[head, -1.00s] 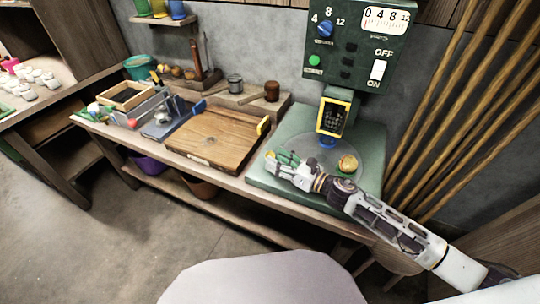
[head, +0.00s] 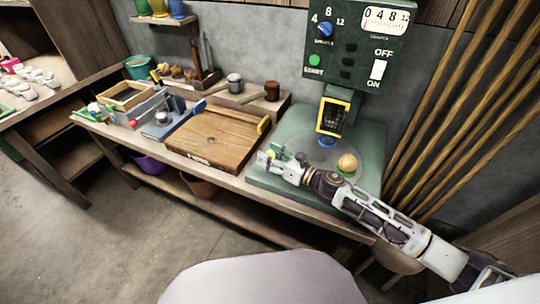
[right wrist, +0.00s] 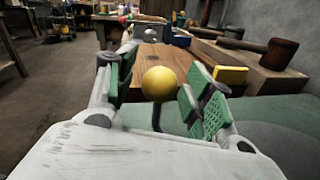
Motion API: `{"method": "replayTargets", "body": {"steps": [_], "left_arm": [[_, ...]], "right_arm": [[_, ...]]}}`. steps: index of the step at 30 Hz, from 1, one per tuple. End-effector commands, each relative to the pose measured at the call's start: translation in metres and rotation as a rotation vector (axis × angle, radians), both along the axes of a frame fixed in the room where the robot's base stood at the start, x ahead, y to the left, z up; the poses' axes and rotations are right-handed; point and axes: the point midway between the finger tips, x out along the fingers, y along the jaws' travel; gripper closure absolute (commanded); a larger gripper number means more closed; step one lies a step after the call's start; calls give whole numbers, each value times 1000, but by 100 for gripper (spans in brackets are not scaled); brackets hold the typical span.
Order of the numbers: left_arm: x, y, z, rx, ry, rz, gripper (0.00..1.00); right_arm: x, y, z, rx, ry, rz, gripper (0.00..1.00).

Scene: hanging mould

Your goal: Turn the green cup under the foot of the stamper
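The stamper is the green machine at the back right, with its blue foot (head: 327,141) above a pale round disc (head: 318,160). A tan ball (head: 347,162) sits on the disc's right side, with a bit of green below it that may be the green cup; the cup itself is not clear. My right gripper (head: 269,160) is at the front left edge of the green base. In the right wrist view its green-padded fingers (right wrist: 160,92) are apart, with a yellow ball knob (right wrist: 159,83) on a dark stem between them. My left gripper is out of view.
A wooden board tray (head: 215,140) lies left of the green base (head: 365,190). Long wooden poles (head: 460,110) lean at the right. The control box (head: 350,60) hangs above the foot.

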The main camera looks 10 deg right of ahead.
Motion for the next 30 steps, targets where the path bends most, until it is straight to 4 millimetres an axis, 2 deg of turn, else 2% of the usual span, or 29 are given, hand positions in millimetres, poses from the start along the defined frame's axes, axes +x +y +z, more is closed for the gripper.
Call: {"method": "replayTargets", "body": {"steps": [1,9,12,30], "left_arm": [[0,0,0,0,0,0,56],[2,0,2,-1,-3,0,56],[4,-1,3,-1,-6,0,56],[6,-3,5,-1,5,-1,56]], "right_arm": [[0,0,0,0,0,0,55],[0,0,0,0,0,0,90],[0,0,0,0,0,0,100],[-9,-2,-1,-1,0,42,100]]}}
